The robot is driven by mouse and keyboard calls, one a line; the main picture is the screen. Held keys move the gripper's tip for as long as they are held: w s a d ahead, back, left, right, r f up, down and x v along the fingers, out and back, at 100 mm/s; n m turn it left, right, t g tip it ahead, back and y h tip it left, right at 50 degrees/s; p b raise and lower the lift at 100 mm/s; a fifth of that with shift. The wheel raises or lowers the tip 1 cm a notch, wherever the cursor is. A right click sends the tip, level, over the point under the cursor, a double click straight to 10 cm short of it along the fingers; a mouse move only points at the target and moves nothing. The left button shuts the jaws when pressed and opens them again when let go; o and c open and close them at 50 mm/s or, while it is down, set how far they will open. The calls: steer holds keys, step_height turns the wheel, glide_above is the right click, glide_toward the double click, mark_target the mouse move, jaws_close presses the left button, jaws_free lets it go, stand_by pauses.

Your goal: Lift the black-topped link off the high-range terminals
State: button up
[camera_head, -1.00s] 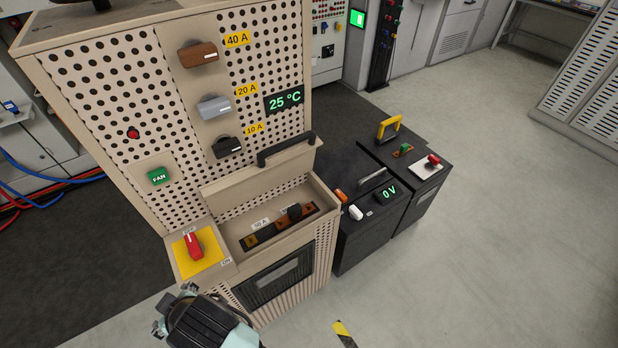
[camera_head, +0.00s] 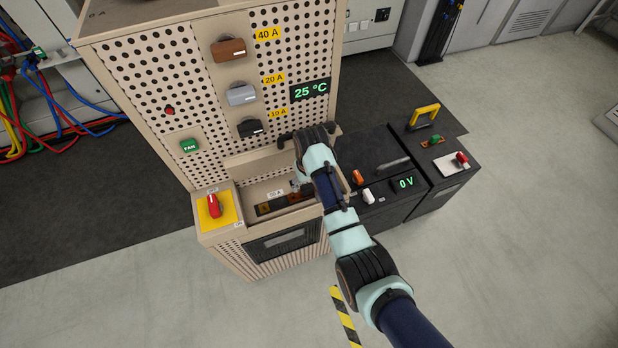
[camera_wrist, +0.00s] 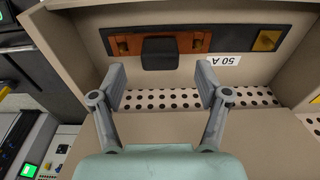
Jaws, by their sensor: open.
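The black-topped link (camera_wrist: 160,53) sits on a copper-coloured terminal strip (camera_wrist: 196,42) inside the open recess of the beige cabinet, in the wrist view. My gripper (camera_wrist: 160,78) is open and empty, its two fingers spread to either side of the link's line and short of it in the picture. In the head view my gripper (camera_head: 301,184) is over the right end of the recess. My arm hides the link there, while the left part of the terminal strip (camera_head: 270,208) shows.
A red switch (camera_head: 214,205) on a yellow plate stands left of the recess. Black units with a 0 V display (camera_head: 405,183) stand to the right. Recess walls (camera_wrist: 70,45) surround the strip.

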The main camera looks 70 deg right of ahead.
mark_target(307, 186)
steer(key=f, duration=0.2)
steer(key=f+b, duration=0.1)
steer(key=f, duration=0.1)
steer(key=shift+w+d, duration=0.15)
steer(key=shift+w, duration=0.05)
jaws_close()
steer(key=shift+r+p, duration=1.45)
steer(key=shift+r, duration=0.05)
step_height(307, 186, up, 5)
steer(key=p, duration=0.5)
steer(key=shift+r, duration=0.1)
